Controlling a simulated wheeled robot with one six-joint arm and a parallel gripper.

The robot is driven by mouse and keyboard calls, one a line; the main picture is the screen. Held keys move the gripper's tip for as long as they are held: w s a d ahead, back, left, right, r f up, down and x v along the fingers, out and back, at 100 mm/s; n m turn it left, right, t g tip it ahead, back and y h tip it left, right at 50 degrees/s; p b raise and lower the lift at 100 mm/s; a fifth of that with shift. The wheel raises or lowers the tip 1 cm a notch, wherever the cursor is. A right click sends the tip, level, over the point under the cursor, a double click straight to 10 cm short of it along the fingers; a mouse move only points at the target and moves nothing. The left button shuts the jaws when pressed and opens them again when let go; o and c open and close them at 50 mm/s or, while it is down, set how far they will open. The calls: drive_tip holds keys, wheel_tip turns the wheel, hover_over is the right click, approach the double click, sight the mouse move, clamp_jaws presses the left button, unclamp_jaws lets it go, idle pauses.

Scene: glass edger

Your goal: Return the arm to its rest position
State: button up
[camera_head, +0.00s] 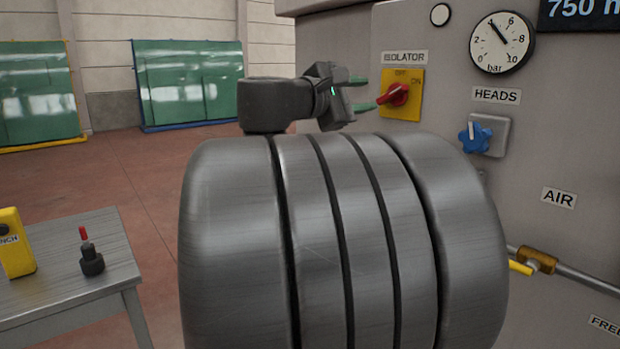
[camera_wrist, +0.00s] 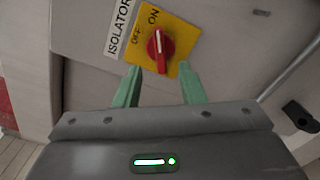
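My gripper (camera_head: 364,94) is at the isolator on the machine's grey panel, its two green fingers pointing at the panel. In the wrist view my gripper (camera_wrist: 158,88) is open, with a clear gap between the fingers. The red isolator knob (camera_head: 399,94) sits on a yellow plate (camera_head: 414,108) marked OFF and ON. The knob also shows in the wrist view (camera_wrist: 160,47), just beyond and between the fingertips, with nothing gripped. Its exact setting is hard to tell. My large grey arm links fill the middle of the head view.
The panel also carries a pressure gauge (camera_head: 502,43), a blue HEADS knob (camera_head: 475,137) and a yellow-handled AIR valve (camera_head: 534,261). A grey table (camera_head: 75,261) at lower left holds a yellow box (camera_head: 15,243) and a red-tipped black item (camera_head: 91,262). Open floor lies behind, before green glass racks.

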sight(390, 91)
drive_tip(key=x, duration=0.9)
drive_tip(key=v, duration=1.4)
drive_tip(key=p+x, duration=0.1)
drive_tip(key=x, duration=1.3)
drive_tip(key=shift+w+d+r, duration=0.1)
drive_tip(key=shift+d+r, duration=0.05)
drive_tip(key=shift+d, duration=0.05)
drive_tip(key=shift+a+r+n+p, duration=0.15)
drive_tip(key=shift+n+p, duration=0.25)
drive_tip(key=shift+p, duration=0.15)
drive_tip(key=n+p, duration=0.3)
drive_tip(key=p, duration=0.2)
drive_tip(key=shift+r+n, duration=0.15)
drive_tip(key=shift+n, duration=0.15)
drive_tip(key=shift+w+a+n+p, duration=0.1)
drive_tip(key=shift+a+n+p, duration=0.05)
drive_tip(key=shift+n+p, duration=0.95)
drive_tip(key=shift+f, duration=0.25)
